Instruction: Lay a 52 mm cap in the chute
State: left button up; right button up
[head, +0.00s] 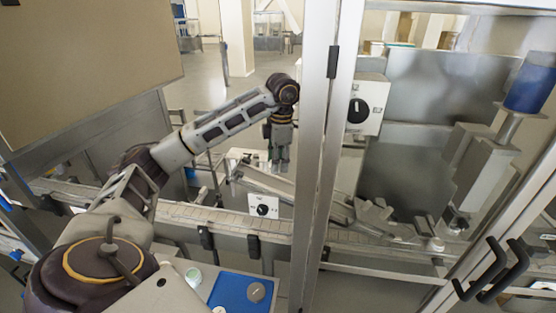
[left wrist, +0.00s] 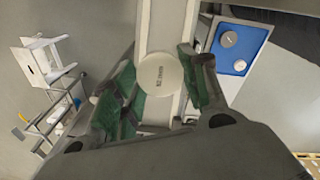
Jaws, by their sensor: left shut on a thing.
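My left gripper (head: 278,163) hangs fingers-down beyond the conveyor, at the end of my outstretched left arm, above a sloping metal rail that looks like the chute (head: 345,203). In the left wrist view its green-padded fingers (left wrist: 155,95) are closed on a round white cap (left wrist: 161,76), which lies face toward the camera with small print on it. In the head view the cap is too small to make out. A pale strip (left wrist: 158,20) runs behind the cap in the wrist view; I cannot tell whether they touch. My right gripper is not in view.
A conveyor (head: 225,217) crosses in front of the rail. An upright metal post (head: 318,150) stands just right of the gripper. A blue tray (head: 228,284) holds a grey disc (head: 256,291) near me. A dial box (head: 263,206) sits below the gripper.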

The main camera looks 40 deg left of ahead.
pick_arm(q)
jog(key=shift+f, duration=0.1)
jog(key=shift+s+a+f, duration=0.15)
jog(key=shift+a+f, duration=0.15)
jog(key=shift+f, duration=0.5)
jog(key=shift+s+a+f, duration=0.2)
jog(key=shift+a+f, duration=0.05)
jog(key=shift+f, duration=0.6)
jog(key=shift+s+a+f, duration=0.15)
jog(key=shift+a+f, duration=0.15)
jog(key=shift+f, duration=0.5)
jog(key=o, duration=0.8)
jog(key=shift+d+r, duration=0.2)
jog(key=shift+r, duration=1.7)
jog(key=shift+d+r, duration=0.15)
jog(key=shift+r, duration=1.8)
jog(key=shift+d+r, duration=0.2)
jog(key=shift+r, duration=1.7)
jog(key=shift+s+r, duration=0.1)
jog(key=shift+r, duration=0.05)
